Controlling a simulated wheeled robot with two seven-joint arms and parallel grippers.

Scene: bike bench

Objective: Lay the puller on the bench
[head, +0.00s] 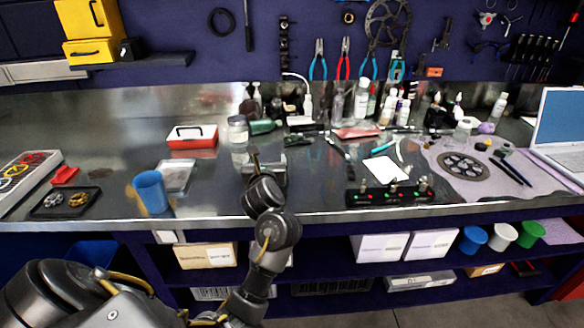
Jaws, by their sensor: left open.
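My left arm rises from the lower left, and my left gripper (256,157) is over the middle of the steel bench (225,185). The gripper is open. It is seen from behind, so its fingers are largely hidden by the wrist. I cannot pick out the puller with certainty; it may be among the small dark tools behind the gripper or hidden by it. My right gripper is not in view.
A blue cup (150,191), a red-and-white box (192,136) and a clear tray (175,176) stand left of the gripper. A black box with lights (389,193) is to the right. Bottles (362,100) crowd the back. Bare steel shows left of centre.

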